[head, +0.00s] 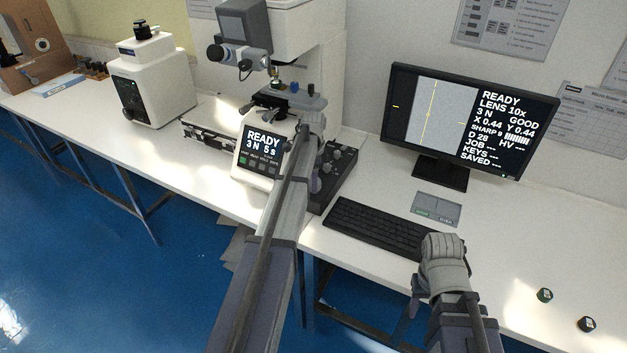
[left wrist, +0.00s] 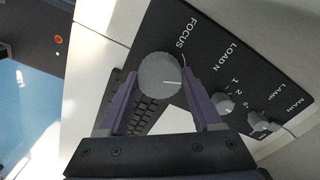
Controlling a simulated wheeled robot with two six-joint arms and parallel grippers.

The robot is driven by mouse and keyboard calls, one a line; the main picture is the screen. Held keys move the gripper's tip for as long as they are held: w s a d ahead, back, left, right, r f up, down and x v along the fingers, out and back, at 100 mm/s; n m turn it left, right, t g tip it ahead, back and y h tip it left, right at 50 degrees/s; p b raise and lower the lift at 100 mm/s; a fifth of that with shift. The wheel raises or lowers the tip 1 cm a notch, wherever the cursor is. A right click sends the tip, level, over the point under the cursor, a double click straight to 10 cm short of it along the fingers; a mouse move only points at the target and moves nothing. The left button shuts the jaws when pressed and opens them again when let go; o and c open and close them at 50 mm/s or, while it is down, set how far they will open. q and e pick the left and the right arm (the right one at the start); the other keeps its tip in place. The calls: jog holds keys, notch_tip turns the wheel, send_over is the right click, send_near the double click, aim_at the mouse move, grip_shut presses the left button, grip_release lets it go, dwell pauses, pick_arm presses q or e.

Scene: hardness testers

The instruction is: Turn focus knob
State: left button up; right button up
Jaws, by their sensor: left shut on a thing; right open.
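The round grey focus knob (left wrist: 160,73) with a white pointer line sits by the word FOCUS on a dark control panel (left wrist: 215,50). My left gripper (left wrist: 159,80) is shut on the knob, with one purple finger on each side of it. In the head view my left gripper (head: 316,180) is at the left side of the dark control box (head: 341,160), and the knob is hidden there. My right gripper (head: 421,287) is low by the table's front edge, right of centre; it is open, and its fingertips are hard to make out.
The hardness tester (head: 300,40) with its lit screen (head: 263,145) stands behind my left arm. A monitor (head: 465,120) reads READY and SHARP 9. A keyboard (head: 378,228) lies between the control box and my right arm.

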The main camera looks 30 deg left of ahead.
pick_arm(q)
jog(key=o, duration=1.4)
jog(key=shift+c, duration=0.2)
jog(key=shift+r, duration=0.1)
notch_tip(320, 180, up, 8)
jog(key=p, duration=0.8)
jog(key=shift+f, duration=0.2)
